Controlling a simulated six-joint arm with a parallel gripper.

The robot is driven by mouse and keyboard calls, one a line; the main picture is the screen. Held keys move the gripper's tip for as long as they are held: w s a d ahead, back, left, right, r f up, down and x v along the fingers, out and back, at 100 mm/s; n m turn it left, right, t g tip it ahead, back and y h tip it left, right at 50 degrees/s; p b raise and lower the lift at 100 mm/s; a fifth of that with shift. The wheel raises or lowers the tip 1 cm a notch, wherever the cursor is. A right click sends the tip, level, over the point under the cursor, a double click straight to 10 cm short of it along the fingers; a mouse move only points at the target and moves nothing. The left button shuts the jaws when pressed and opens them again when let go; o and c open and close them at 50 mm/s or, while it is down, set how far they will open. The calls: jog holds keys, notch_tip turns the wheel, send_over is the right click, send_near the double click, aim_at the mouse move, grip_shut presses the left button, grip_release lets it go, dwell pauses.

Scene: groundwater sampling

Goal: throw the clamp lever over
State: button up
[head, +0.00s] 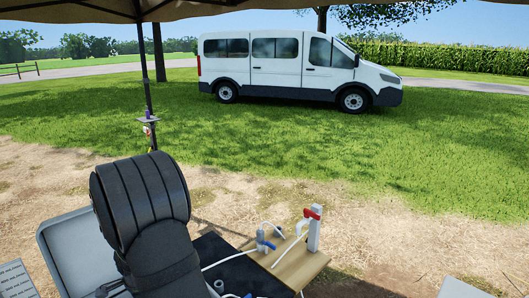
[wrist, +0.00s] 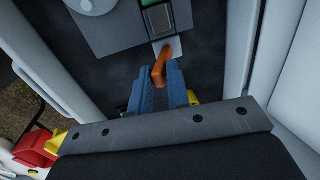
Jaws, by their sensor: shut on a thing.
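In the wrist view, my gripper (wrist: 168,78) has blue fingers closed around an orange lever (wrist: 160,66). The lever rises between the fingertips from a small pale plate (wrist: 170,47) and leans slightly to the right at its upper end. The fingers hide its lower part. In the head view my dark arm blocks the sight of the gripper and the orange lever.
In the wrist view, a green-edged device (wrist: 158,18) and a grey block (wrist: 125,30) lie just beyond the lever. A pale wall (wrist: 236,50) stands at right. In the head view, a wooden board (head: 298,262) carries a white post with a red handle (head: 312,212).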

jog(key=shift+o, duration=0.5)
jog(key=shift+s+d+f, duration=0.3)
jog(key=shift+s+d, duration=0.25)
jog(key=shift+o, duration=0.6)
jog(key=shift+s+d+f+t+y, duration=0.9)
jog(key=shift+s+d+f, duration=0.1)
jog(key=shift+f, duration=0.2)
jog(key=o, duration=0.6)
jog(key=shift+c, duration=0.2)
jog(key=shift+r, duration=0.1)
